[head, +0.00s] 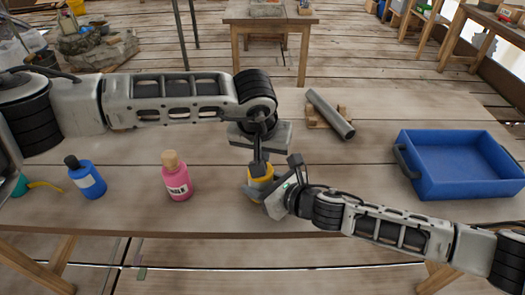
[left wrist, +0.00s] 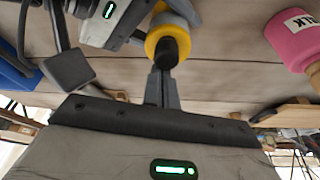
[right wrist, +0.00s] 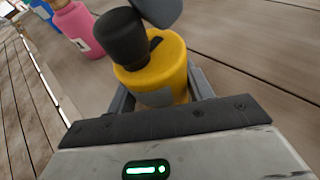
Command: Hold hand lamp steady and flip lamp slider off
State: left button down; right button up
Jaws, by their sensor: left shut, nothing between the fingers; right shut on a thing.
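The hand lamp (head: 261,184) is yellow with a black part on top and stands near the table's front edge. It also shows in the left wrist view (left wrist: 158,42) and the right wrist view (right wrist: 160,80). My right gripper (head: 268,192) is shut around its yellow body from the right. My left gripper (head: 260,168) is shut and empty, pointing down at the lamp's top. In the left wrist view its fingertips (left wrist: 160,72) are at the black part; I cannot tell whether they touch. A dark slot (right wrist: 155,44) shows beside the black part; the slider's position is unclear.
A pink chalk bottle (head: 177,182) and a blue bottle (head: 87,180) stand left of the lamp. A grey tube (head: 330,113) lies on wooden supports behind it. A blue tray (head: 455,190) is at the right. The table between lamp and tray is partly crossed by my right arm.

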pick_arm(q)
notch_tip(320, 180, up, 10)
jog(key=shift+w+f, duration=0.2)
jog(key=shift+f, duration=0.05)
dwell(0.5)
pick_arm(e)
jog(key=o, duration=1.1)
